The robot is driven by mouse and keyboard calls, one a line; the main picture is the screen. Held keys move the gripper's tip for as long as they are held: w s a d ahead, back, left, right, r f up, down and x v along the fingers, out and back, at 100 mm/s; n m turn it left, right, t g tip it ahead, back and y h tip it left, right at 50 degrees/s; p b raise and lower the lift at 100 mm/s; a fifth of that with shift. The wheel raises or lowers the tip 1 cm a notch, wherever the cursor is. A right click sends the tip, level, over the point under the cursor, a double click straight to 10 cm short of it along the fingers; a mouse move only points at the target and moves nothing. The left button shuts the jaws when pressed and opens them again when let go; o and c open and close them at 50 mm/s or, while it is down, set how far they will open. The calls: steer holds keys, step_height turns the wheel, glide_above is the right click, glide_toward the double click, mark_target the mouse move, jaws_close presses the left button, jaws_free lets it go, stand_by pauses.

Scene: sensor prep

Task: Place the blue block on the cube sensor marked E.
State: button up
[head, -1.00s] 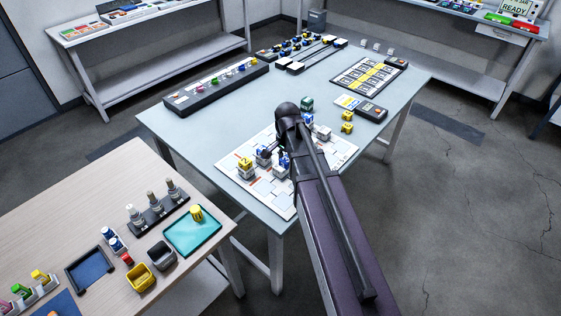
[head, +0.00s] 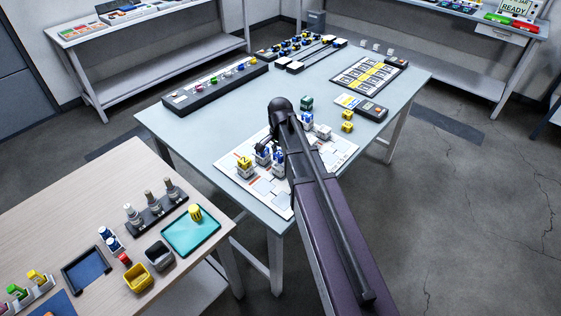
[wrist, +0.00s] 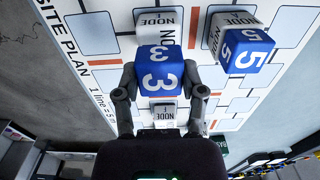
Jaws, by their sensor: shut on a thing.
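In the wrist view my gripper (wrist: 160,82) is shut on a blue block marked 3 (wrist: 159,66), one finger on each side. A white cube sensor labelled NODE (wrist: 154,22) is partly hidden behind this block; I cannot tell whether they touch. Another NODE cube (wrist: 162,112) shows below, between the fingers. A second blue block, marked 5 (wrist: 244,48), sits on a white NODE cube (wrist: 231,22) to the right. No letter E is clearly readable. In the head view my arm partly hides the gripper and the site plan board (head: 274,194).
A yellow block (head: 245,162) tops a cube at the board's left. More yellow blocks (head: 347,120), a green object (head: 306,103) and a dark device (head: 370,111) are on the table beyond the board. The left middle of the grey table is clear.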

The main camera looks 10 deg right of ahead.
mark_target(280, 154)
steer(key=shift+f+b, duration=0.9)
steer(key=shift+f, duration=0.3)
steer(key=shift+f, duration=0.15)
steer(key=o, duration=1)
steer(key=shift+r, duration=0.25)
step_height(280, 154, up, 12)
steer(key=p, duration=1.2)
steer(key=shift+s, duration=0.15)
